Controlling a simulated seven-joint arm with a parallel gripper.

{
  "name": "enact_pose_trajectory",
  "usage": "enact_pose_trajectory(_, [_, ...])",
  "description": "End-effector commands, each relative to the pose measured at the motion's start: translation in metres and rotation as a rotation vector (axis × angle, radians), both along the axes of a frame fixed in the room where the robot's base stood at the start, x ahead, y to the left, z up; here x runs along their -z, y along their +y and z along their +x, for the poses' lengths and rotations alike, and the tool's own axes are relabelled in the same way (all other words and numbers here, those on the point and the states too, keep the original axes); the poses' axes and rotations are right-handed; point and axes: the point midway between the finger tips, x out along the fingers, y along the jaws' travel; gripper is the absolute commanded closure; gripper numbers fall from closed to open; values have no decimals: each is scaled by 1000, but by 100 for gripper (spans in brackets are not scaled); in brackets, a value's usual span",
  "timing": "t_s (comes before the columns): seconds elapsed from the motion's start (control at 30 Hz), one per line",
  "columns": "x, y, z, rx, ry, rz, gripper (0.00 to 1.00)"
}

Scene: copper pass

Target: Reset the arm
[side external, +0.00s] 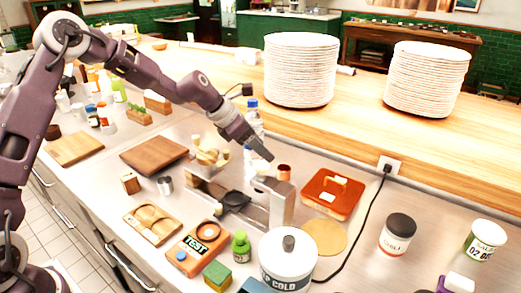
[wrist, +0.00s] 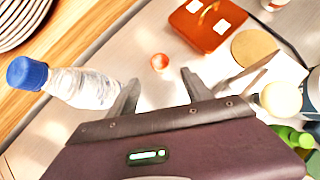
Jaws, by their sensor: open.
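My gripper (wrist: 160,92) is open, with nothing between its fingers in the wrist view. In the side external view my gripper (side external: 262,150) hangs above the steel counter (side external: 345,255), near the middle of the work area. A small copper cup (side external: 284,172) stands on the counter just right of the fingertips, apart from them. It also shows in the wrist view as a round copper shape (wrist: 160,62) beyond the fingers. A clear water bottle with a blue cap (wrist: 70,84) is left of the fingers in the wrist view; in the side view it is partly hidden behind my gripper.
An orange-brown box with a handle (side external: 332,195) sits to the right. Plate stacks (side external: 300,70) (side external: 427,79) stand on the wooden shelf. A white canister (side external: 288,262), a tester (side external: 199,245), wooden boards (side external: 154,156) and a metal block (side external: 272,203) crowd the front and left.

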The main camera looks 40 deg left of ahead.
Motion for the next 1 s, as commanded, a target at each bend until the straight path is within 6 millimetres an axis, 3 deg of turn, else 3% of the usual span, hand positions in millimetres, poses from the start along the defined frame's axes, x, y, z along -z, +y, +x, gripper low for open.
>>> enact_pose_trajectory(0.07, [-11, -3, -7, 58, -21, 46, 41])
enact_pose_trajectory(0.17, [-48, -13, -43, 310, -93, 253, 41])
enact_pose_trajectory(0.27, [-84, -20, -103, 663, -169, 536, 41])
enact_pose_trajectory(0.4, [-127, -16, -207, 1196, -254, 935, 41])
enact_pose_trajectory(0.5, [-142, -5, -285, 1556, -303, 1160, 41])
enact_pose_trajectory(0.63, [-139, 8, -363, 1925, -367, 1339, 41])
enact_pose_trajectory(0.7, [-133, 13, -389, 2057, -397, 1391, 41])
enact_pose_trajectory(0.8, [-127, 17, -408, 2164, -426, 1429, 41])
enact_pose_trajectory(1.0, [-125, 17, -412, 2195, -433, 1438, 41])
